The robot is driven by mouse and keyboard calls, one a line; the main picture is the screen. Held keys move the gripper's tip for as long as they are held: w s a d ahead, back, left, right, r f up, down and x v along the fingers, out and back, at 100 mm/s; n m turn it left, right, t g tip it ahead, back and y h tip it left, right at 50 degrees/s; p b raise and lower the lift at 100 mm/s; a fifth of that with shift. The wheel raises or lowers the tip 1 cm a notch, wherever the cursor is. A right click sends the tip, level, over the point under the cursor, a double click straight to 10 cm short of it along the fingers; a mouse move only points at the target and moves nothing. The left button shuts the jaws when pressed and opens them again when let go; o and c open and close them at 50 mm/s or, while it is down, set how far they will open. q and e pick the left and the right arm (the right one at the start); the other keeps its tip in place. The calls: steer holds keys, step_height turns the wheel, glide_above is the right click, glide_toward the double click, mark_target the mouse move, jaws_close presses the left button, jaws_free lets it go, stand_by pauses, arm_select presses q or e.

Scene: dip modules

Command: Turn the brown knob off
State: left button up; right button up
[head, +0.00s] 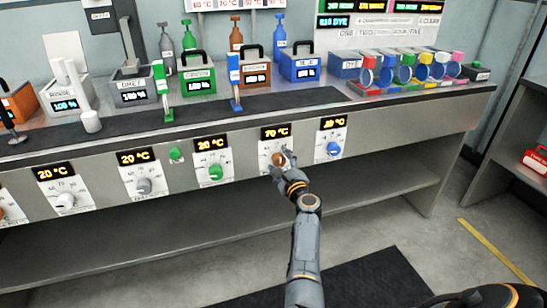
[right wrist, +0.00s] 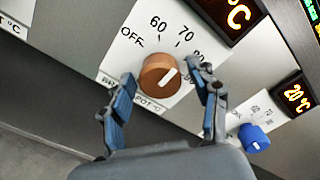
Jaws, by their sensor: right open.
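The brown knob (head: 278,158) is on a white dial plate on the front of the bench, under a display (head: 275,132) that reads 70 °C. My right gripper (right wrist: 165,98) is open, one finger to each side of the knob, with visible gaps and nothing held. It also shows in the head view (head: 282,163), at the dial. My left gripper is not in view.
A blue knob (head: 333,148) sits just right of the brown one, and a green knob (head: 215,172) to its left. Grey and white knobs are farther left. Bottles, colored dispensers and cups stand on the bench (head: 300,98). A lower shelf (head: 230,216) runs below.

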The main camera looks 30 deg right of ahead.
steer(key=shift+r, duration=0.1)
steer(key=shift+s, duration=0.1)
steer(key=shift+c, duration=1.1)
steer(key=c, duration=1)
steer(key=shift+o, duration=0.2)
